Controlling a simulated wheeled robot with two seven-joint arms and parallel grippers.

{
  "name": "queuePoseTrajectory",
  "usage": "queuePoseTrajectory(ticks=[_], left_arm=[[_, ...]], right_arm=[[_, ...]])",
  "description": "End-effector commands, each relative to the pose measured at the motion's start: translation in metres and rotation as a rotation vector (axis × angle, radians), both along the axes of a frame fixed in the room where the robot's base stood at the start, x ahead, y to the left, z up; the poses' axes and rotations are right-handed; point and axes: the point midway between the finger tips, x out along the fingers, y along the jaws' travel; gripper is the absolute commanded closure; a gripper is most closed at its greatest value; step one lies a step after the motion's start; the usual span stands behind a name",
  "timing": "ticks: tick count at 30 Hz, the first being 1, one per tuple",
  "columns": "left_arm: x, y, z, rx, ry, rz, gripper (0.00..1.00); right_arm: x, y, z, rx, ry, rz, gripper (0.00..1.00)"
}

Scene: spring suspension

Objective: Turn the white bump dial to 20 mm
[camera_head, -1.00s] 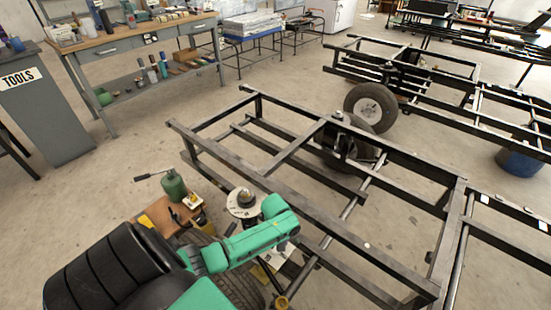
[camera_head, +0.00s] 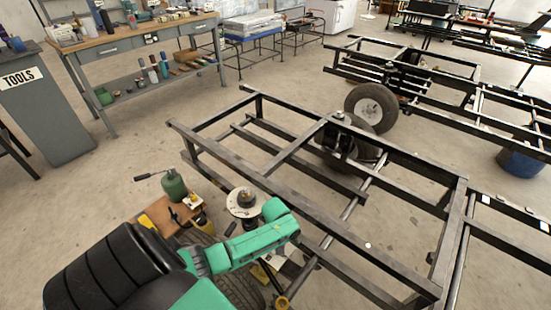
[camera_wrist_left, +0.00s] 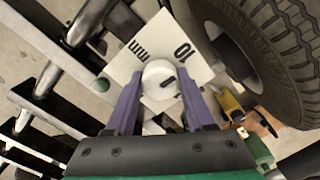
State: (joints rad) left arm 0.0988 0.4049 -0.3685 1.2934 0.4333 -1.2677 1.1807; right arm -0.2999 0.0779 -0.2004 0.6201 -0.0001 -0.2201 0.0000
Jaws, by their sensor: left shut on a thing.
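The white bump dial (camera_wrist_left: 155,90) is round with a short dark mark and sits in front of a white plate (camera_wrist_left: 204,68) in the left wrist view. The dark mark points right and slightly up. The plate shows a "10" to the upper right of the dial and dark bars or letters to its upper left. My left gripper (camera_wrist_left: 160,76) has its two purple fingers on either side of the dial, shut on it. In the head view my green left arm (camera_head: 245,250) hides the fingers and dial. My right gripper is not in view.
A large tyre (camera_wrist_left: 290,50) stands close at the right of the wrist view. A black steel frame (camera_head: 290,160) lies right of my arm. A workbench (camera_head: 130,45) is at the back left, with bare floor between.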

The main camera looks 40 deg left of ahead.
Motion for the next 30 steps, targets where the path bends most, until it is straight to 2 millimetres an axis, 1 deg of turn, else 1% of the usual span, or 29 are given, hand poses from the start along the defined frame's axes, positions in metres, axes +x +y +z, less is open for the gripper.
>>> queuePoseTrajectory(ticks=[8,18,30], left_arm=[[-0.001,0.0,0.003,-0.001,0.004,-0.162,1.0],[-0.001,0.0,0.002,-0.001,0.003,-0.474,1.0],[-0.001,0.0,0.001,-0.002,0.003,-0.855,1.0]], right_arm=[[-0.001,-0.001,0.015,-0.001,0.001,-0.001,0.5],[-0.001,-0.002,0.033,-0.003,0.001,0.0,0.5],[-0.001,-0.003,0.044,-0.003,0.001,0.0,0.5]])
